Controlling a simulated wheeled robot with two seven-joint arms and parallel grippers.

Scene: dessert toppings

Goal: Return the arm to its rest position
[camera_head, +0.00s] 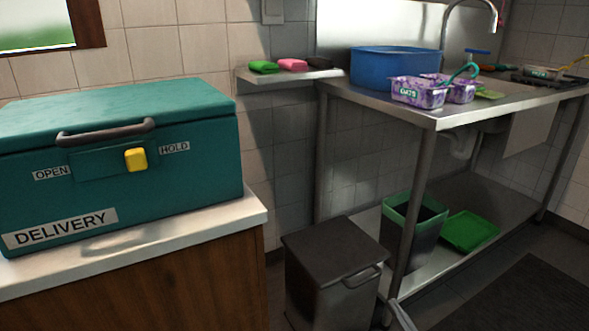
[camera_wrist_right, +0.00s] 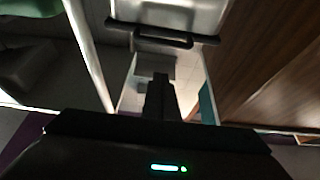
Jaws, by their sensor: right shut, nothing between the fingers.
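My right gripper (camera_wrist_right: 160,78) shows in the right wrist view, its dark fingers together at the middle of the picture with nothing between them. Beyond the fingertips is a grey metal surface with a dark bar handle (camera_wrist_right: 162,38), apart from the gripper as far as I can see. In the head view I cannot make out the right gripper clearly; a small pale piece at the bottom edge is too cut off to tell. My left gripper is in neither view.
A teal delivery box (camera_head: 190,190) stands on a white-topped counter (camera_head: 160,245). A lidded bin (camera_head: 325,250) stands between it and the steel sink table (camera_head: 520,98). The table holds a blue basin (camera_head: 385,70) and purple tubs (camera_head: 418,93). A green-rimmed bin (camera_head: 412,225) is underneath.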

